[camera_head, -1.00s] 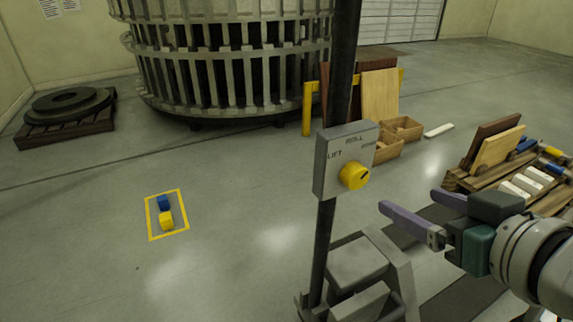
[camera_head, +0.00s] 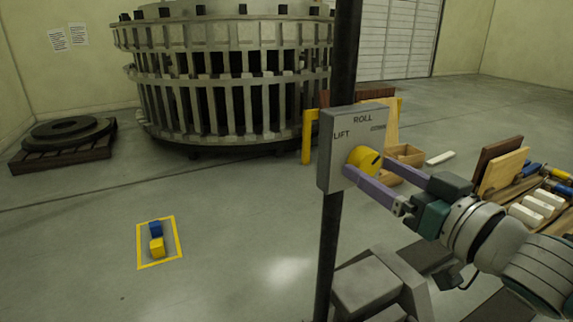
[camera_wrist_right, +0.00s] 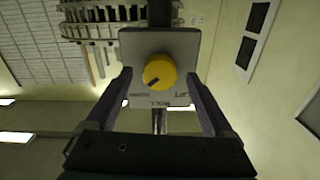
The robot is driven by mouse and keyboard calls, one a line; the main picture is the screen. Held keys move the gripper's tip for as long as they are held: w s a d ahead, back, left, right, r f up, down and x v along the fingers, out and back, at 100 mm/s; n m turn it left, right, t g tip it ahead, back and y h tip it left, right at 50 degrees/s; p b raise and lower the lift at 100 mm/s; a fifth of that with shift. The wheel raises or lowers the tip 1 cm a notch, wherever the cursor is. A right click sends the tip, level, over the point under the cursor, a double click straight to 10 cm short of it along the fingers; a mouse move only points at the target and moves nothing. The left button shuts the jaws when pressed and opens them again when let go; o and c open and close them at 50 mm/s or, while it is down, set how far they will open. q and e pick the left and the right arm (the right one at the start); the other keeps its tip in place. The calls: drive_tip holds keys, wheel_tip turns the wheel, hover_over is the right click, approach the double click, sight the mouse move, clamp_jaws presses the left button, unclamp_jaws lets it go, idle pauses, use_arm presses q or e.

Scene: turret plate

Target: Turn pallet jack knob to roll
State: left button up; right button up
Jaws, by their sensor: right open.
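The yellow knob (camera_head: 362,158) sits on a grey control box (camera_head: 327,150) fixed to a dark upright post. ROLL is printed above the knob and LIFT at its left; the small label at right is hard to read. The knob's dark mark points toward that right-hand label. The wrist view shows the knob (camera_wrist_right: 160,68) upside down, its mark toward lower left. My right gripper (camera_head: 366,167) is open, its two purple fingers pointing at the box with the knob between them in view. I see no finger closed on it; contact is unclear. My left gripper is out of view.
The pallet jack's grey base (camera_head: 372,285) stands below the box. A low wooden pallet (camera_head: 510,200) with boards and blocks lies at right. A large slatted ring structure (camera_head: 225,85) fills the back. A yellow floor square (camera_head: 140,245) holds two blocks. Open floor lies at left.

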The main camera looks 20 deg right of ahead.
drive_tip(key=shift+w, duration=0.6)
drive_tip(key=c, duration=1.4)
